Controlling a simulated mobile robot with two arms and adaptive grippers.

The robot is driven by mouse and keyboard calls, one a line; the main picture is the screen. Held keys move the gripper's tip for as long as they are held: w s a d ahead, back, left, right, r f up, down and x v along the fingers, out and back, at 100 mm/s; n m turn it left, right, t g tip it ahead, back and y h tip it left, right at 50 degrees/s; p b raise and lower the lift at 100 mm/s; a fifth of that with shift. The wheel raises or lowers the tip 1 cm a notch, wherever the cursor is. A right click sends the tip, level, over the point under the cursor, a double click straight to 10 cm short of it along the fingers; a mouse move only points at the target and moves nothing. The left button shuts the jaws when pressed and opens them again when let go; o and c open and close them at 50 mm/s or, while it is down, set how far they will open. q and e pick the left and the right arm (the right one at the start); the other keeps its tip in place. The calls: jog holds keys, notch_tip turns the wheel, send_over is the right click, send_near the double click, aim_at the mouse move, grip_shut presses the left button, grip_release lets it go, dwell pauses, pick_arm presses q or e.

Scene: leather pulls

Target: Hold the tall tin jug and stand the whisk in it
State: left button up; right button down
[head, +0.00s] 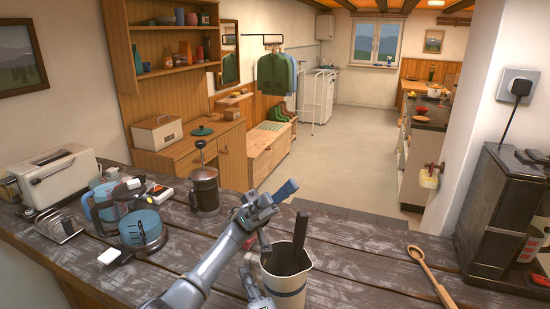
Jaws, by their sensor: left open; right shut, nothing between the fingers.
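A tall cream vessel with a grey band (288,284), perhaps the tin jug, stands upright at the front edge of the view. A dark, flat, stick-like thing (300,232) stands in it and leans slightly; its lower end is hidden, and I cannot tell whether it is the whisk. No whisk wires show anywhere. My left gripper (278,214) is open and empty, above and just left of the vessel's rim, with a blue-grey finger pointing up right. My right gripper (256,284) is low, close against the vessel's left side, shut and partly cut off; I cannot tell whether it touches.
A wooden spoon (428,268) lies on the worn table to the right. A French press (204,188) stands behind my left arm. Blue glass pots (142,229), a toaster (58,176) and a toast rack crowd the left. A dark coffee machine (497,210) bounds the right.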

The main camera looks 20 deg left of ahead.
aim_at(254, 275)
jog(key=shift+h, duration=0.5)
jog(key=w+f, duration=0.2)
jog(key=w, duration=0.1)
jog(key=shift+w+f, duration=0.2)
jog(key=shift+f, duration=0.1)
jog(key=shift+s+r, duration=0.6)
jog(key=shift+s, duration=0.15)
jog(key=shift+p, duration=0.3)
jog(key=shift+w+a+f, duration=0.1)
jog(key=shift+w+f, duration=0.05)
jog(key=shift+w, duration=0.2)
jog(key=shift+s, duration=0.25)
pick_arm(q)
notch_tip(254, 275, up, 10)
jog(key=m+g+y, duration=0.1)
jog(key=shift+f, duration=0.1)
pick_arm(e)
jog(key=shift+w, duration=0.15)
jog(key=c, duration=1.6)
grip_release()
